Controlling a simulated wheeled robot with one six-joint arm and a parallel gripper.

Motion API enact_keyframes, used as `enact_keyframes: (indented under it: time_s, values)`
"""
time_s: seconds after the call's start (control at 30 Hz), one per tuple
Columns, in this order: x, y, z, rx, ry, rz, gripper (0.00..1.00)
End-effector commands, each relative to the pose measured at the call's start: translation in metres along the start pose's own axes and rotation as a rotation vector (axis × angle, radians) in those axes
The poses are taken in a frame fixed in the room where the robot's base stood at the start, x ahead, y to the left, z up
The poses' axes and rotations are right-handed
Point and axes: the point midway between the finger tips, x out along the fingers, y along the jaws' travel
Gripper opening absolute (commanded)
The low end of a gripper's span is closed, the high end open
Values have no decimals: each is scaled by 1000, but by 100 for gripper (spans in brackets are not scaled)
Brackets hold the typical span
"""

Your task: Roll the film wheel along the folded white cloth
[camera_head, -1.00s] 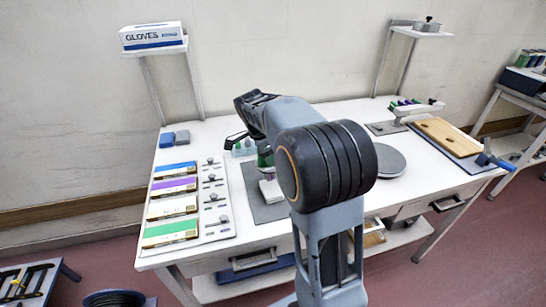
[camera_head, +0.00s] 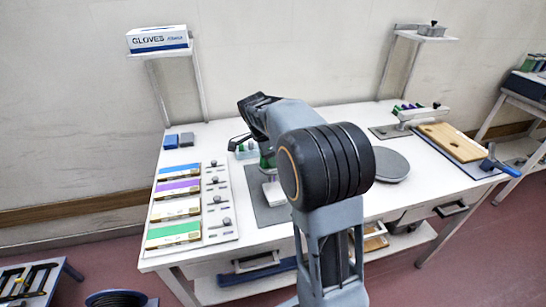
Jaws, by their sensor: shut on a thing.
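My arm reaches over the white table (camera_head: 330,222), and its dark joint fills the middle of the view. My gripper's jaws are hidden behind my own arm, so I cannot see what is between them. A green and grey piece (camera_head: 266,163) shows just left of the joint, partly covered; I cannot tell what it belongs to. Below it a small white block-like piece (camera_head: 273,191) sits over a dark grey mat (camera_head: 264,212). I cannot tell whether it is the folded white cloth. I cannot make out the film wheel for certain.
A board with several colour-banded boxes (camera_head: 174,232) and knobs lies at the left. A round grey plate (camera_head: 391,165) lies right of my arm. A wooden board (camera_head: 449,139) and a white-armed fixture (camera_head: 420,115) stand at the right. A glove box (camera_head: 158,39) sits on a raised shelf.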

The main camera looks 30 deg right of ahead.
Motion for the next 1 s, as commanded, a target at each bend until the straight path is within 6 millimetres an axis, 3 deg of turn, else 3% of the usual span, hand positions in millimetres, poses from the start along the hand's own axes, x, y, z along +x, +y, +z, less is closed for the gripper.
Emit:
enact_keyframes:
  time_s: [1.0]
  values:
    - [10, 0, 3, 0, 0, -1, 1]
